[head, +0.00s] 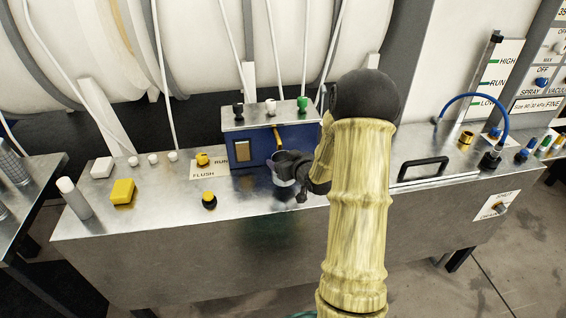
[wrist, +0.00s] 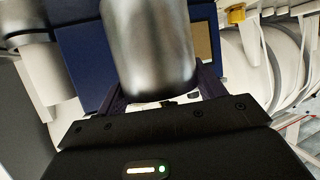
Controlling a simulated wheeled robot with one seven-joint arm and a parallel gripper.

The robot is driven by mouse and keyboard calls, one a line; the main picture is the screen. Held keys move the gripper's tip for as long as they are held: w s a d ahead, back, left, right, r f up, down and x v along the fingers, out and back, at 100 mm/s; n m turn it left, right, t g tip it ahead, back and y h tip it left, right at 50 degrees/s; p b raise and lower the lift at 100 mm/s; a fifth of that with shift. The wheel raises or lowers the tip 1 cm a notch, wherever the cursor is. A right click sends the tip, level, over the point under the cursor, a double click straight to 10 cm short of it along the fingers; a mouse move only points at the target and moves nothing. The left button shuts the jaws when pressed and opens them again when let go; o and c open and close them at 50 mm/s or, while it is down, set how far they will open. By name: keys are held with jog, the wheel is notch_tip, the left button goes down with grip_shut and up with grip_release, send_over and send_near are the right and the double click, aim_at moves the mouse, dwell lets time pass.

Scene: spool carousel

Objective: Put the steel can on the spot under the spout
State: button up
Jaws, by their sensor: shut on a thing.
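The steel can (wrist: 150,50) is a smooth grey cylinder that fills the upper middle of the wrist view. My gripper (wrist: 152,98) is shut on it, with a dark finger on each side. In the head view my gripper (head: 290,165) is in front of the blue box (head: 246,150), just below its small brass spout (head: 277,136). The can is small and partly covered by the gripper there. The spot under the spout is hidden, and I cannot tell whether the can touches the bench.
The steel bench top (head: 150,222) bears a yellow block (head: 122,191), a white cylinder (head: 74,198) and a black-and-yellow knob (head: 209,200) to the left. A black handle (head: 423,168) and a blue hose (head: 475,97) are to the right.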

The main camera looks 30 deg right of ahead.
jog(key=shift+w+a, duration=0.25)
jog(key=shift+w, duration=0.2)
jog(key=shift+w+a, duration=0.1)
jog(key=shift+a, duration=0.15)
jog(key=shift+w+d+f+p, duration=0.1)
jog(key=shift+w+f+p, duration=0.1)
jog(key=shift+f, duration=0.7)
jog(key=shift+w+d+f+p, duration=0.1)
jog(key=shift+f+p, duration=0.05)
jog(key=shift+f, duration=0.7)
jog(key=shift+f, duration=0.1)
jog(key=shift+f, duration=0.1)
jog(key=o, duration=1.1)
jog(key=shift+c, duration=0.2)
